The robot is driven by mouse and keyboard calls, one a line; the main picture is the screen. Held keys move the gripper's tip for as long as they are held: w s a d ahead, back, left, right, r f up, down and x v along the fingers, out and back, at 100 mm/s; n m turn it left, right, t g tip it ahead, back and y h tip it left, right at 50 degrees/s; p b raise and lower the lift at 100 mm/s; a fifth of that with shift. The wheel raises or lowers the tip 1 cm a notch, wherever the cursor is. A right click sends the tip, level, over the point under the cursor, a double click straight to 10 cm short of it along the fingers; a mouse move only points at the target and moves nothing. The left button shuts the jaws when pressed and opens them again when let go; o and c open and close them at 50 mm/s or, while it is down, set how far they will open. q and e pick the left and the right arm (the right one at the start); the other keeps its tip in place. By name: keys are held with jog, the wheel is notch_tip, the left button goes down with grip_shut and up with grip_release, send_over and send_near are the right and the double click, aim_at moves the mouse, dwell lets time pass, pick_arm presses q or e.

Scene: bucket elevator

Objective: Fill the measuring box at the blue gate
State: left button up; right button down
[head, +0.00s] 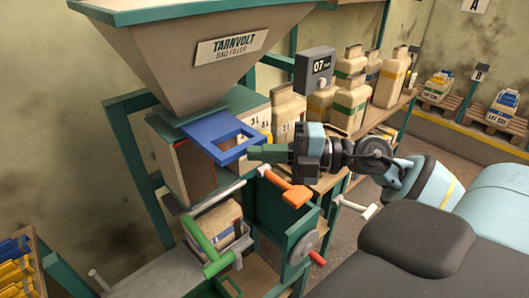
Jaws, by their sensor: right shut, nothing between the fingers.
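The blue gate (205,146) is a flat plate with a rectangular opening, sticking out below the hopper (190,65). My right gripper (252,153) has its green fingers shut and empty, with the tips at the gate's right end. I cannot tell whether they touch it. My left gripper is not in view.
An orange handle (290,190) sits just below my right gripper. Lower down are a green handle (207,250), a tan bag (219,222) and a handwheel (303,247). A display (315,69) reads 07. Bags and jugs (385,80) crowd the bench behind.

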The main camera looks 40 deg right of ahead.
aim_at(249, 140)
jog(key=w, duration=0.4)
jog(key=shift+w+a+r+p, duration=0.15)
jog(key=shift+w+p, duration=0.15)
jog(key=shift+w, duration=0.2)
